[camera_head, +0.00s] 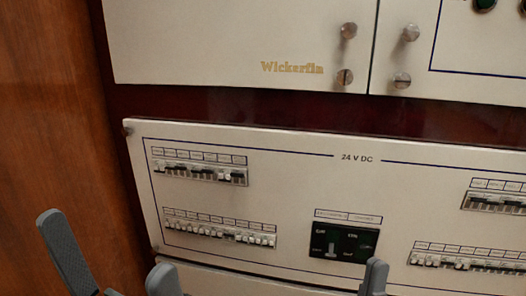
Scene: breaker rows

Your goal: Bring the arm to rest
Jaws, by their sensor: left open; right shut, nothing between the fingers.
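My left gripper (107,246) is at the lower left, with its two grey fingers spread apart and nothing visible between them. It is in front of the wood side and the lower left corner of the cream 24 V DC panel (300,180). My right gripper (375,272) shows only as grey fingertips at the bottom edge, right of centre. It is shut and empty, and overlaps the lower right corner of a dark switch module (343,243) in the picture. I cannot tell whether it touches the panel. Most of both arms is out of view.
Breaker rows sit at the panel's upper left (199,172), lower left (218,234), upper right (495,202) and lower right (468,263). Cream doors with round knobs (348,31) are above. A brown wood wall (50,110) bounds the left side.

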